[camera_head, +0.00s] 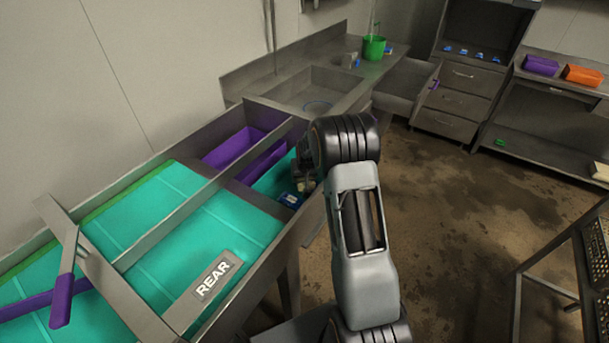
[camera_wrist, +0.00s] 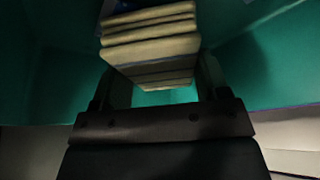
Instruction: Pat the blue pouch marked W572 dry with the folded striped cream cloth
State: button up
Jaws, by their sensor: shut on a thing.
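My gripper (camera_wrist: 157,88) is shut on the folded striped cream cloth (camera_wrist: 150,48), which sits between its two fingers in the wrist view. In the head view my gripper (camera_head: 303,180) is low over the teal-lined part of the steel table, largely hidden by my own arm. In the wrist view a dark blue patch shows beyond the cloth; I cannot tell whether the cloth touches the pouch.
Steel rails divide the table, with a REAR plate (camera_head: 212,281) at the front. A purple bin (camera_head: 232,149) and a purple-handled tool (camera_head: 63,290) are near. A sink (camera_head: 312,88) and green bucket (camera_head: 374,47) stand behind. Wet floor is open at right.

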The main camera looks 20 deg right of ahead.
jog(key=shift+s, duration=0.1)
dwell(0.3)
jog(key=shift+r+p, duration=1.65)
jog(key=shift+r, duration=1.8)
jog(key=shift+r, duration=0.1)
